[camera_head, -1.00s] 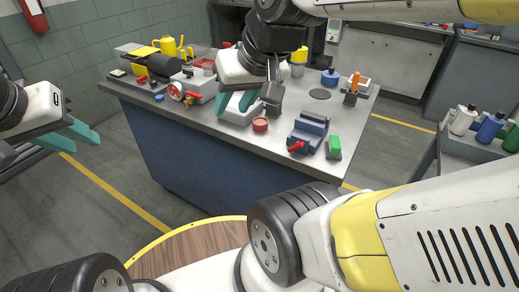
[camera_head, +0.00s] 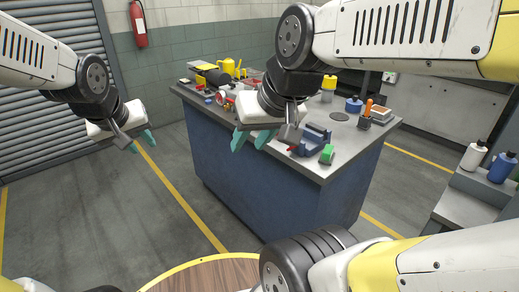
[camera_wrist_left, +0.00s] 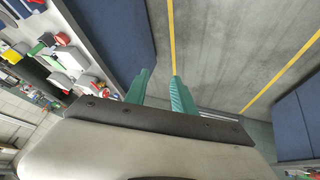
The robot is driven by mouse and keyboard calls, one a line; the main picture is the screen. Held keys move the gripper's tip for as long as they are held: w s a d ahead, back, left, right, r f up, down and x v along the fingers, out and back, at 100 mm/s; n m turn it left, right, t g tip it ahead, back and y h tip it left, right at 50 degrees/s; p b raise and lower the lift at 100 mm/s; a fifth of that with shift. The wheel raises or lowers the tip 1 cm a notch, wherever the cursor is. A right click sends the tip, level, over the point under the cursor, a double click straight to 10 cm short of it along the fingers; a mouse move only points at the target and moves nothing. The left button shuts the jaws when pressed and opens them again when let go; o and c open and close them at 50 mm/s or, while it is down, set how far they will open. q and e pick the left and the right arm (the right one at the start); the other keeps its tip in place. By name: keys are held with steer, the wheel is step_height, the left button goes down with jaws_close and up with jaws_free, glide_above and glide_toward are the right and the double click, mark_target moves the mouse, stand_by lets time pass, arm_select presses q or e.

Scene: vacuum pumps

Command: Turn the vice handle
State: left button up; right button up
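The blue vice (camera_head: 314,140) stands on the bench top near its front right corner. Its red handle (camera_head: 292,149) points to the front left. My right gripper (camera_head: 253,140) has its teal fingers spread and empty, just left of the red handle in the picture, by the front edge of the bench. I cannot tell how far apart they are in depth. My left gripper (camera_head: 143,140) hangs over the floor, left of the bench. In the left wrist view its two fingers (camera_wrist_left: 160,90) are apart with nothing between them.
A green block (camera_head: 327,154) sits right of the vice. A side shelf with bottles (camera_head: 473,156) stands at the right. The floor at left is open.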

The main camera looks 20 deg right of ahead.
arm_select(q)
steer(key=w+d+f+n+h, duration=0.1)
steer(key=w+d+f+h, duration=0.2)
steer(key=w+d+f, duration=0.7)
steer(key=n+h, duration=1.2)
glide_toward(291, 148)
steer(key=d, duration=0.2)
steer(key=shift+w+a, duration=0.1)
steer(key=shift+w, duration=0.35)
steer(key=shift+x, duration=3.5)
steer(key=shift+f, duration=0.1)
jaws_close()
